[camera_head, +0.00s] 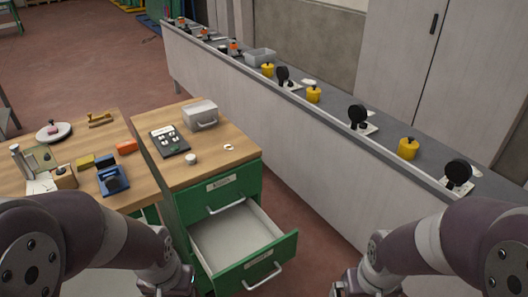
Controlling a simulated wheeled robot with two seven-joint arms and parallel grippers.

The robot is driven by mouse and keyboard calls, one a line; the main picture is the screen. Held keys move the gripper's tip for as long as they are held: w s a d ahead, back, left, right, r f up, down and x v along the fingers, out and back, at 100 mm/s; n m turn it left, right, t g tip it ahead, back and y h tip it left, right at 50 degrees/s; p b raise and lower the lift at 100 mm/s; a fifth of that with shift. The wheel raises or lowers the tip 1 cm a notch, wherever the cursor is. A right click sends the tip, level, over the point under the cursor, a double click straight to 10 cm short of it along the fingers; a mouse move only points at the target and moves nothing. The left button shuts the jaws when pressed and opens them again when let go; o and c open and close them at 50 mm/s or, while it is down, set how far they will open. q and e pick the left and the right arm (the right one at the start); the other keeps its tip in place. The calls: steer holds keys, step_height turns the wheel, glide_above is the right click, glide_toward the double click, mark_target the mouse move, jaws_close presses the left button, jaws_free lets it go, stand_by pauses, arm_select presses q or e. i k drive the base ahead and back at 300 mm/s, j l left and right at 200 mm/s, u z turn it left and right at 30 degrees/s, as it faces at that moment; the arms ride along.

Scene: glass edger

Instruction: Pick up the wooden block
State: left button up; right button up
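A tan block that looks wooden (64,178) sits on the left wooden workbench, between a small upright box and a blue device. A second wood-coloured piece with a raised handle (100,120) lies toward the back of the same bench; I cannot tell for sure which is the wooden block. My two arms come in at the bottom left and bottom right. Their wrists hang at the lower edge, well apart from both pieces, and the gripper fingers are cut off by the frame.
The left bench (140,190) also holds a blue device (113,181), an orange block (126,147) and yellow blocks. A green cabinet has its lower drawer (240,240) pulled open and empty. A long grey counter (335,115) with yellow pots and black round tools runs along the right.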

mark_target(64, 177)
steer(key=u, duration=1.5)
steer(key=i+j+z, duration=0.45)
steer(key=i+j, duration=0.8)
